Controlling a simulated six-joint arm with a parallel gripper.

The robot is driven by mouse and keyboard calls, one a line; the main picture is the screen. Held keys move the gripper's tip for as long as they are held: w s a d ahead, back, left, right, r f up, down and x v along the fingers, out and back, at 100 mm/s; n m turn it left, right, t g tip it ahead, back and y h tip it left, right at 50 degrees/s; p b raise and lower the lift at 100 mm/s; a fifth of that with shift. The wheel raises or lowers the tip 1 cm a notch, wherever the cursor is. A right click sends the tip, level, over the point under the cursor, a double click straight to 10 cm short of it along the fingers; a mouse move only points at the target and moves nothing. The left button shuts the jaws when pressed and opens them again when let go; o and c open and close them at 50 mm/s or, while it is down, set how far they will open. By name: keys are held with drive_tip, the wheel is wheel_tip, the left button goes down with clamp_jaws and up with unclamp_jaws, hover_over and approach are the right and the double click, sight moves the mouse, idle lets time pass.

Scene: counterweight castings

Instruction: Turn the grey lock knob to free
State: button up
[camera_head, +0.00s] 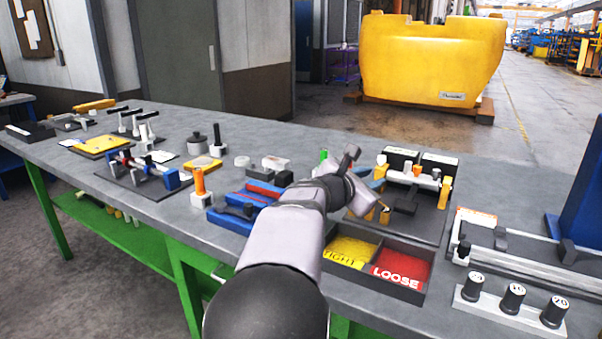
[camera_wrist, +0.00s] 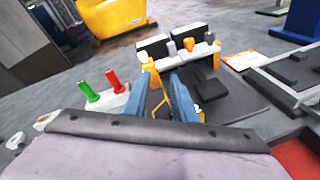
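My gripper (camera_wrist: 163,78) shows two blue fingers apart, with a gap between them and nothing clearly held. In the head view my gripper (camera_head: 374,196) is at the left edge of a dark fixture board (camera_head: 425,228), partly hidden by my own wrist. The board carries a white rail (camera_wrist: 200,53) with small knobs. One is orange (camera_wrist: 188,44), and a pale grey one (camera_wrist: 171,48) stands to its left. I cannot tell for sure which is the lock knob or how it is turned. A black block (camera_wrist: 204,92) lies right of the fingers, and a thin yellow part shows between them.
Two black boxes (camera_head: 438,163) stand behind the rail. A tray with yellow and red bins (camera_head: 402,268) marked LOOSE is at the front. Green and red pegs (camera_wrist: 114,80) stand left of the fingers. A slide fixture (camera_head: 520,246) and several black weights (camera_head: 512,298) are at the right.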

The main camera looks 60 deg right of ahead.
sight(435, 173)
drive_tip(key=w+a+m+t+y+p, duration=0.2)
drive_tip(key=w+a+m+y+p, duration=0.1)
drive_tip(key=w+a+p, duration=0.7)
drive_tip(key=shift+w+a+f+m+t+y, duration=0.35)
drive_tip(key=shift+w+a, duration=0.25)
drive_tip(key=shift+w, duration=0.5)
